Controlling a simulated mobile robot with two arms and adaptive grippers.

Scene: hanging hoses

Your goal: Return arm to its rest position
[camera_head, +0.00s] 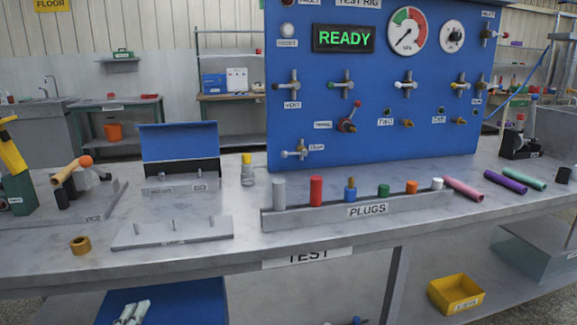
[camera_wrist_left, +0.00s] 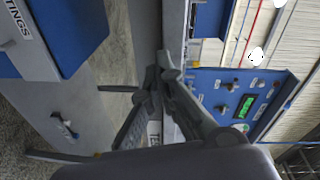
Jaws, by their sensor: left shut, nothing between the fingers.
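My left gripper (camera_wrist_left: 160,72) shows in the left wrist view, with its dark fingers together and nothing between them. It hangs in the air before the grey bench, whose TEST label is partly hidden behind the fingers. The wrist picture is turned on its side. Neither of my arms can be made out in the head view, and my right gripper shows in no view.
The grey bench (camera_head: 246,222) bears a PLUGS rack (camera_head: 340,213) of several plugs, and pink, purple and green hoses (camera_head: 463,189) at right. The blue test rig (camera_head: 400,140) reads READY. A yellow bin (camera_head: 455,294) sits on the lower shelf.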

